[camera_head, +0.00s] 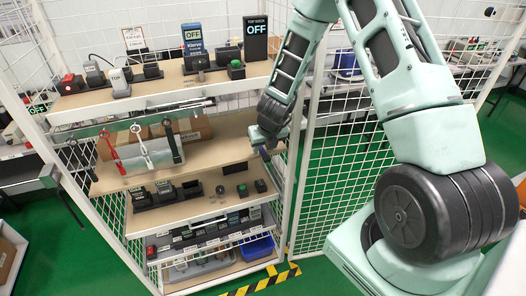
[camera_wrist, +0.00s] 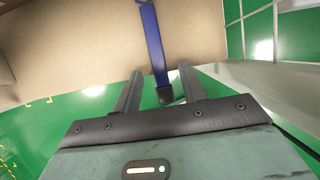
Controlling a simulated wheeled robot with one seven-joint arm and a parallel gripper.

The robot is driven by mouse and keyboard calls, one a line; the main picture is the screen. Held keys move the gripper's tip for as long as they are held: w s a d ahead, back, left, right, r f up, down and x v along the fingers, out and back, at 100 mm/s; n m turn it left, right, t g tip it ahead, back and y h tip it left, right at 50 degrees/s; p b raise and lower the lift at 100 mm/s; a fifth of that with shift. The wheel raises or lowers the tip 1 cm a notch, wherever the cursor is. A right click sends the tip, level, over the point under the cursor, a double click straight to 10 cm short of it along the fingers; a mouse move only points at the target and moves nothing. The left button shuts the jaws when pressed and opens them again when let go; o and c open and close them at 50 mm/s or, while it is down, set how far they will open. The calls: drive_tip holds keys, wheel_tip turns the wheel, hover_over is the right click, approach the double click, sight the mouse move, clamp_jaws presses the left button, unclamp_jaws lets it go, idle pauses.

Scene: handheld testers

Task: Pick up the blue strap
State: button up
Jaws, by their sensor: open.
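The blue strap (camera_wrist: 153,42) shows in the wrist view as a long narrow band against tan board, running from the top edge down to a dark end piece. Its lower part lies between the two fingers of my gripper (camera_wrist: 160,69), with a visible gap on each side. The fingers are apart and not closed on it. In the head view my gripper (camera_head: 266,146) is at the right end of the middle shelf. A small bluish piece of the strap (camera_head: 264,154) shows beside it; most of the strap is hidden there.
A white wire rack with tan shelves (camera_head: 225,137) holds testers and boxes. Red (camera_head: 110,150), white and black straps hang from a rail at left. A mesh panel (camera_head: 340,185) stands right of my gripper. A blue bin (camera_head: 257,248) sits on the bottom shelf.

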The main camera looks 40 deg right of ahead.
drive_tip(key=shift+w+f, duration=0.15)
drive_tip(key=shift+f, duration=0.35)
drive_tip(key=shift+r, duration=0.15)
clamp_jaws()
drive_tip(key=shift+r, duration=0.2)
